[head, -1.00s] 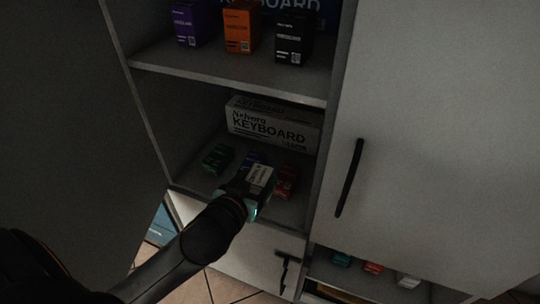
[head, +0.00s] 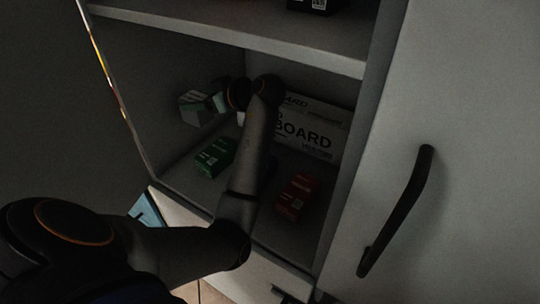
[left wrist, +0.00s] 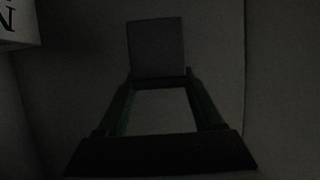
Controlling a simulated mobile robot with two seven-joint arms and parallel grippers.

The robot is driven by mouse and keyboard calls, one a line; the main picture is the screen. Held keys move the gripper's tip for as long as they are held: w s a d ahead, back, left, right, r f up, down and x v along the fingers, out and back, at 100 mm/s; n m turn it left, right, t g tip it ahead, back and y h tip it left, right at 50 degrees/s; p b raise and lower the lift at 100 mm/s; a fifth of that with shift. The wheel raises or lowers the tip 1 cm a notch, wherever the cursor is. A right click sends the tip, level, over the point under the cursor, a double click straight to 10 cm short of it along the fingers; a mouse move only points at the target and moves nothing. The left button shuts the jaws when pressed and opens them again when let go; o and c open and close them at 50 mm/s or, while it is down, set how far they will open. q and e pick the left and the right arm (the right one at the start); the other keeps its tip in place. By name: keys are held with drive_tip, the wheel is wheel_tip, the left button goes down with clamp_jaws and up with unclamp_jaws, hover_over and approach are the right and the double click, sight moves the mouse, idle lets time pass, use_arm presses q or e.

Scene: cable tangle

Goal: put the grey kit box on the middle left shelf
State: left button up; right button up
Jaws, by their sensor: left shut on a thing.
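The grey kit box (head: 192,108) is in my left gripper (head: 213,103), inside the middle left compartment. It is held above the shelf floor (head: 190,188), towards the left wall, and looks tilted. In the left wrist view the dim grey kit box (left wrist: 156,48) shows beyond the fingers of my left gripper (left wrist: 160,88), which are shut on it. My forearm hides part of the shelf and part of the keyboard box. My right gripper is not in view.
A white keyboard box (head: 310,135) stands at the back of the compartment. A green box (head: 215,157) lies on the shelf at left and a red box (head: 293,198) at right. The upper shelf (head: 230,37) is overhead. A closed door with a handle (head: 400,215) is at right.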

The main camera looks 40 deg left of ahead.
use_arm(q)
drive_tip(key=w+d+f+b, duration=0.1)
drive_tip(key=w+d+f, duration=0.1)
drive_tip(key=w+f, duration=0.1)
drive_tip(key=w+d+f, duration=0.2)
drive_tip(key=w+f, duration=0.1)
drive_tip(key=w, duration=0.1)
drive_tip(key=w+d+f+b, duration=0.1)
drive_tip(key=w+d+f, duration=0.1)
drive_tip(key=w+f, duration=0.1)
drive_tip(key=shift+w+d+f+b, duration=0.15)
drive_tip(key=shift+w+d+b, duration=0.05)
drive_tip(key=shift+w, duration=0.2)
drive_tip(key=shift+w+d+f+b, duration=0.15)
drive_tip(key=shift+w, duration=0.2)
wheel_tip(320, 180, down, 3)
drive_tip(key=shift+f, duration=0.1)
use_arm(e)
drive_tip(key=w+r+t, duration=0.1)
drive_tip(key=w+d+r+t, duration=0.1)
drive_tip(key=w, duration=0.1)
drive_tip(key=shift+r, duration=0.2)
use_arm(q)
drive_tip(key=shift+b, duration=0.35)
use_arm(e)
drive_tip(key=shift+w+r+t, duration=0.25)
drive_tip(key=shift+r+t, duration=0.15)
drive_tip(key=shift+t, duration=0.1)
